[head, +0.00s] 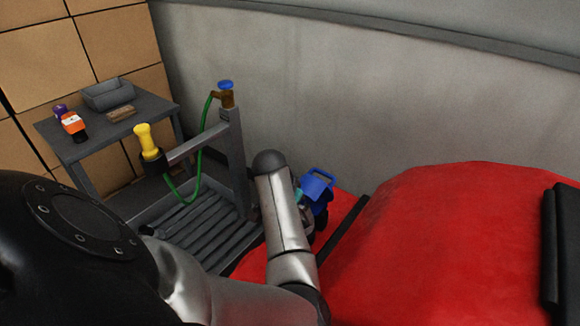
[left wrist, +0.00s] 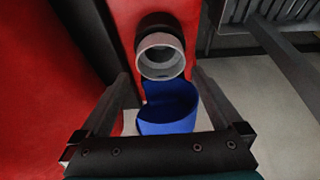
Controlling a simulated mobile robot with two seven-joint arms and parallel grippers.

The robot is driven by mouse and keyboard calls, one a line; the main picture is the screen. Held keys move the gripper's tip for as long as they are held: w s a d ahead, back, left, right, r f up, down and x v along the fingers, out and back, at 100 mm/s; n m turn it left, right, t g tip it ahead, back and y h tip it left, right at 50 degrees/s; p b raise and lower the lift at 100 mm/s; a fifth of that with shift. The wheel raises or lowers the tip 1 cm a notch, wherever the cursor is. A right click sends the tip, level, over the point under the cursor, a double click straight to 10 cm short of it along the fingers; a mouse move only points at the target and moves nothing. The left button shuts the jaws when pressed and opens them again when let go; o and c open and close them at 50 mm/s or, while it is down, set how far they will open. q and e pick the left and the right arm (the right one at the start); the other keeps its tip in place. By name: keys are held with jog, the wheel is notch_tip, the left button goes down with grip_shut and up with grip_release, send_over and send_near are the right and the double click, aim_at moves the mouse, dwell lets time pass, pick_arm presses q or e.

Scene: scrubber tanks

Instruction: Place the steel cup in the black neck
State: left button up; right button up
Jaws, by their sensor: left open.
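In the left wrist view a pale grey round piece with an open mouth (left wrist: 160,62), apparently the steel cup, sits at the black neck (left wrist: 155,22) on the red body. How deep it sits I cannot tell. A blue cup-shaped piece (left wrist: 168,110) lies just below it, nearer the palm. It also shows in the head view (head: 318,187). My left gripper (left wrist: 162,82) is open, its fingers apart on either side of the blue piece, with the grey piece ahead between the tips. I see nothing gripped. In the head view my forearm hides most of this gripper. My right gripper is not in view.
The big red body (head: 440,240) fills the right side. A rack with a yellow-handled nozzle (head: 146,137), green hose (head: 199,150) and blue-topped tap (head: 226,92) stands left of my forearm. A grey table (head: 95,135) holds a grey tray (head: 107,93) and small items.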

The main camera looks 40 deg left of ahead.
pick_arm(q)
jog(key=p+v, duration=0.1)
jog(key=v, duration=0.4)
jog(key=shift+r, duration=0.1)
dwell(1.4)
